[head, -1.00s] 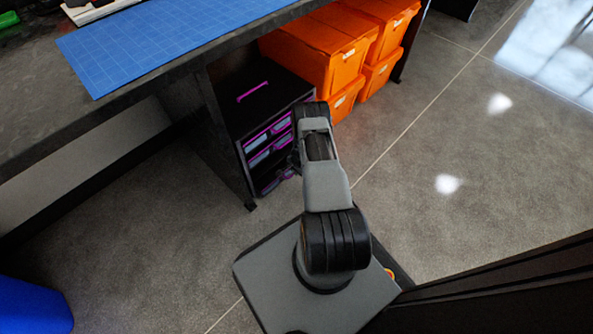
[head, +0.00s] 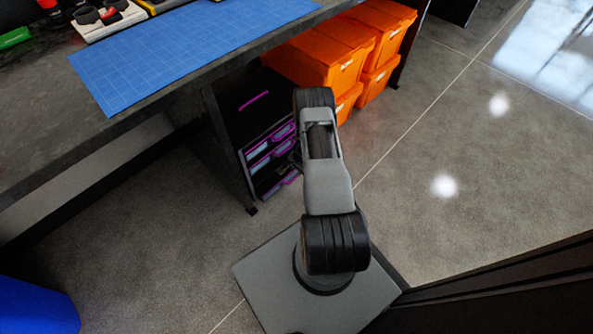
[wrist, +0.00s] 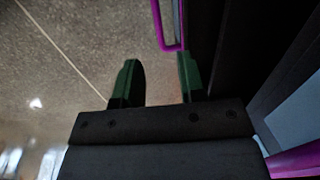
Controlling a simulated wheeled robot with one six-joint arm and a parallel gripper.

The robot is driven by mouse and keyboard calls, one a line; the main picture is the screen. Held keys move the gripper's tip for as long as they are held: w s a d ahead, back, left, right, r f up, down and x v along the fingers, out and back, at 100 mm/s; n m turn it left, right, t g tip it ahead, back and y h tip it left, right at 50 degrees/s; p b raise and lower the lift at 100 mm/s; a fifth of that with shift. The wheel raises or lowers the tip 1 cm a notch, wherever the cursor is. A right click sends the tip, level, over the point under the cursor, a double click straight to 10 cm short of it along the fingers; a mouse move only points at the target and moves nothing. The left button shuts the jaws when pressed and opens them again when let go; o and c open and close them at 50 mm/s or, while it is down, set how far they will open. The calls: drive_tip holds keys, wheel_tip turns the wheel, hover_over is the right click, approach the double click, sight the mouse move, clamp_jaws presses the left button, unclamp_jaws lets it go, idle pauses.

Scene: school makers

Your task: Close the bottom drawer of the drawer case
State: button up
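The bottom drawer (head: 283,186) is the lowest one in the head view. It appears to stick out a little, but my arm partly hides the front. In the wrist view my gripper (wrist: 158,65) has two dark green fingers apart, with only floor visible between them. A purple handle-like edge (wrist: 166,30) lies just beyond the fingertips, not between them. In the head view the gripper is mostly hidden behind my arm, close to the drawer fronts.
The workbench (head: 170,92) overhangs the case and carries a blue cutting mat (head: 180,50). Orange bins (head: 330,62) are stacked behind the case. A blue container (head: 35,305) is at lower left, and a dark panel (head: 510,285) at lower right. The floor to the right is clear.

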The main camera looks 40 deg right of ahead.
drive_tip(key=shift+s+d+r+p, duration=0.15)
drive_tip(key=shift+r+p, duration=0.1)
drive_tip(key=shift+r, duration=0.6)
drive_tip(key=shift+s+a+r+p, duration=0.1)
drive_tip(key=shift+s+r+p, duration=0.1)
drive_tip(key=shift+r, duration=0.65)
drive_tip(key=shift+s+d+r+p, duration=0.1)
drive_tip(key=shift+r+p, duration=0.15)
drive_tip(key=shift+r, duration=0.6)
